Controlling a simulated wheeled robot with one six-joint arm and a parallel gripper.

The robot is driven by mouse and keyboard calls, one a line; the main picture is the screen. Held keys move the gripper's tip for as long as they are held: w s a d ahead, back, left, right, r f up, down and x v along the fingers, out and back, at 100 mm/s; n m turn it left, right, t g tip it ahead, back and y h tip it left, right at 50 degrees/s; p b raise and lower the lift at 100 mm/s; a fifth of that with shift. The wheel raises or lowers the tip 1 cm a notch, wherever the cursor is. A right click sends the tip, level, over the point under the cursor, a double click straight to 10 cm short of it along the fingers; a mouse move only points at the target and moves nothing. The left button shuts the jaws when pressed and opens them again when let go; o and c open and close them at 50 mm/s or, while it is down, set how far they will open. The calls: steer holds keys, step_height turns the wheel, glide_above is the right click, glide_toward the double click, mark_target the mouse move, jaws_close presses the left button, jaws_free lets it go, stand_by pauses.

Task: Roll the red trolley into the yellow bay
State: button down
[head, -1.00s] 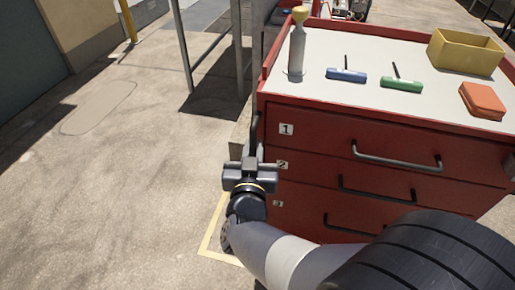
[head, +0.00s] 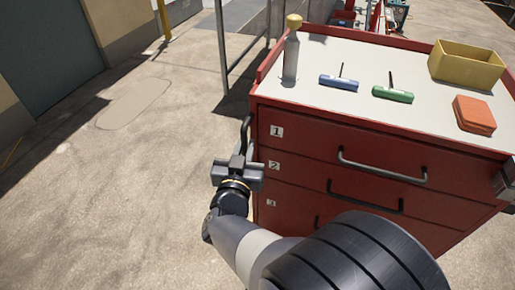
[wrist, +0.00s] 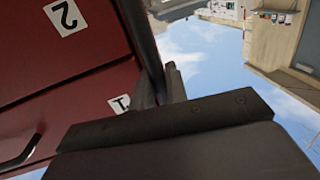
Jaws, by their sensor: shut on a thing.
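The red trolley (head: 300,147) stands upright at the right of the head view, with numbered drawers and a pale top. Its black side handle (head: 246,135) rises at its left edge. My gripper (head: 239,163) is shut on this handle. In the wrist view, my gripper's fingers (wrist: 160,87) close around the dark handle bar (wrist: 140,35), beside the red drawer fronts (wrist: 65,75). The yellow bay cannot be made out now; only a thin yellow line (head: 12,151) shows at the far left, and I cannot tell what it belongs to.
A grey metal frame (head: 222,50) stands behind. The concrete at left (head: 110,180) is clear.

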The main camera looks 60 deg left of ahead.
steer(key=shift+s+a+p, duration=0.35)
steer(key=shift+s+a, duration=0.65)
steer(key=shift+a, duration=0.2)
steer(key=c, duration=1.5)
jaws_free()
steer(key=shift+d, duration=0.1)
steer(key=p+v, duration=0.1)
steer(key=v, duration=0.9)
steer(key=shift+s+d+p, duration=0.2)
steer(key=shift+s+p, duration=0.05)
steer(key=shift+p, duration=0.1)
